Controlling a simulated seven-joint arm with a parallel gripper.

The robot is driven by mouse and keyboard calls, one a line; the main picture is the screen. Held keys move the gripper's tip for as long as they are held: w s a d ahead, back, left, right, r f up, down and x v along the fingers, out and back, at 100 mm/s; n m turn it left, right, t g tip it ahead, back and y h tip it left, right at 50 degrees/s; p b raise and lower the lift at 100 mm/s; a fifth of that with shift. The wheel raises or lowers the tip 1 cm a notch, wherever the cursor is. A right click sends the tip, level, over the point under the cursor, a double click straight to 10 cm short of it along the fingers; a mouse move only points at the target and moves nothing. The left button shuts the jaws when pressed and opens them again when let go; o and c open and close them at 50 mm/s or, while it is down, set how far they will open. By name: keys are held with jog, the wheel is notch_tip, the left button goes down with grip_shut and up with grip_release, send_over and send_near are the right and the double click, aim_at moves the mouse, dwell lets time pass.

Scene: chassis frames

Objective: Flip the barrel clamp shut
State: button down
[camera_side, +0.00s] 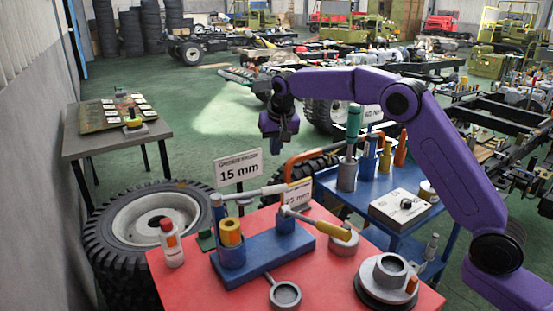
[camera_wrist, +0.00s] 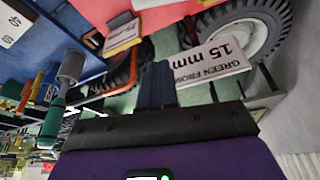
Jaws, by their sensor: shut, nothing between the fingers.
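A blue fixture (camera_side: 265,258) lies on the red table top. A blue cup at its left end holds a yellow cylinder (camera_side: 230,232). A thin grey lever (camera_side: 250,194) extends to the right from a post behind that cup, raised above the base. A second lever with a yellow handle (camera_side: 333,231) slants down to the right from the blue post (camera_side: 285,220) at the other end. I cannot tell which part is the barrel clamp. My gripper (camera_side: 281,146) hangs above and behind the fixture, apart from it. Its dark fingers (camera_wrist: 157,72) are shut and empty in the wrist view.
A "15 mm" sign (camera_side: 239,168) stands behind the fixture, close below my gripper. A white-red bottle (camera_side: 171,243), a grey ring (camera_side: 285,294) and a round grey flange (camera_side: 388,275) are on the red table. A blue cart (camera_side: 385,235) with tools stands behind right.

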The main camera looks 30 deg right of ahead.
notch_tip(320, 180, down, 9)
jog(key=shift+s, duration=0.45)
dwell(0.3)
jog(key=shift+a, duration=0.1)
jog(key=shift+s, duration=0.15)
